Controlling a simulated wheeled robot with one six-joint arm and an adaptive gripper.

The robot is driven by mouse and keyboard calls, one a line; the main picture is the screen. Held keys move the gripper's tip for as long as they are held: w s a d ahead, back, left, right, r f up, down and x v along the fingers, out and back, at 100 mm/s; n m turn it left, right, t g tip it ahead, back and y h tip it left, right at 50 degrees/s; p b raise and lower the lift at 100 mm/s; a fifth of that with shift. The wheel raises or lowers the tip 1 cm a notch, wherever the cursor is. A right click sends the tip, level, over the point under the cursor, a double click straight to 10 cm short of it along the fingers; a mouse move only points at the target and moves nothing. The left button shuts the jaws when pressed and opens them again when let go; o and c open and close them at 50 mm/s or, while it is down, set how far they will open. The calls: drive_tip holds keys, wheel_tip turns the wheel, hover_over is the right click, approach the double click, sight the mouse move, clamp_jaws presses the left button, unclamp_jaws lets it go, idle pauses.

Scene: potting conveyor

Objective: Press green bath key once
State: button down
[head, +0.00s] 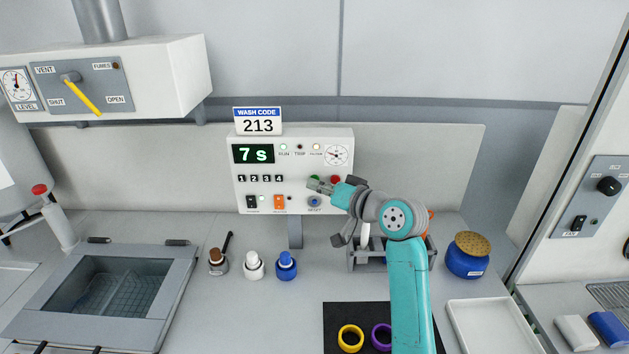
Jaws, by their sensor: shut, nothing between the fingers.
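The white control panel (295,145) stands on a post at the back of the bench, with a lit display reading "7 s". A green key (315,179) is on its right half, next to a red key (336,179). Only part of the green key shows above my gripper. My gripper (312,184) is shut and empty, its tip right in front of the green key's lower part. I cannot tell whether the tip touches the key. My teal arm comes up from the lower right and hides part of the panel's lower right corner.
Below the green key is a blue reset button (314,202). An orange switch (279,202) and a black switch (252,202) are to its left. A blue bottle (286,266), a white bottle (253,265) and a brown-capped bottle (218,262) stand below. A sunken bath (185,285) lies at left.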

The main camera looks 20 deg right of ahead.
drive_tip(key=shift+s, duration=0.1)
drive_tip(key=shift+s+a, duration=0.25)
drive_tip(key=shift+s, duration=0.4)
drive_tip(key=shift+s+a, duration=0.25)
drive_tip(key=shift+s, duration=0.55)
drive_tip(key=shift+s+a, duration=0.3)
drive_tip(key=shift+s, duration=0.45)
drive_tip(key=shift+s+a, duration=0.25)
drive_tip(key=shift+s, duration=0.55)
